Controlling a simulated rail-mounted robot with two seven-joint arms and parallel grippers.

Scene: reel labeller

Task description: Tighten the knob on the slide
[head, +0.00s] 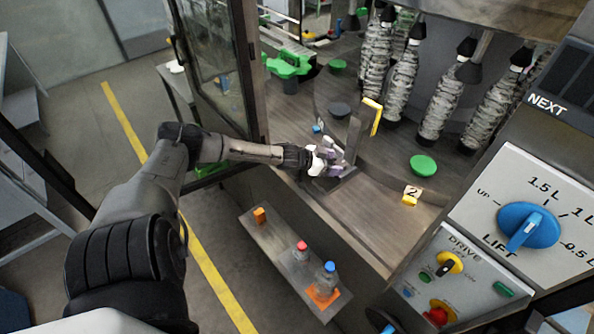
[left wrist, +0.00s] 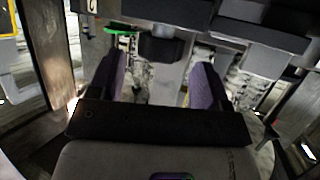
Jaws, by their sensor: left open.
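My left gripper (head: 334,160) is over the machine deck, low beside an upright grey metal plate (head: 353,136). In the left wrist view its two purple-padded fingers (left wrist: 158,70) stand apart, open, with nothing clamped between them. A black block-like part (left wrist: 162,48), possibly the knob, shows ahead between the fingertips, on a pale grey upright piece. I cannot tell whether the fingers touch it. In the head view the gripper and plate hide the knob and most of the slide. My right gripper is not in view.
A yellow upright strip (head: 373,116) and a green disc (head: 424,165) are near the gripper on the deck (head: 385,205). A shelf with bottles (head: 326,281) is in front. The control panel (head: 525,215) is at right.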

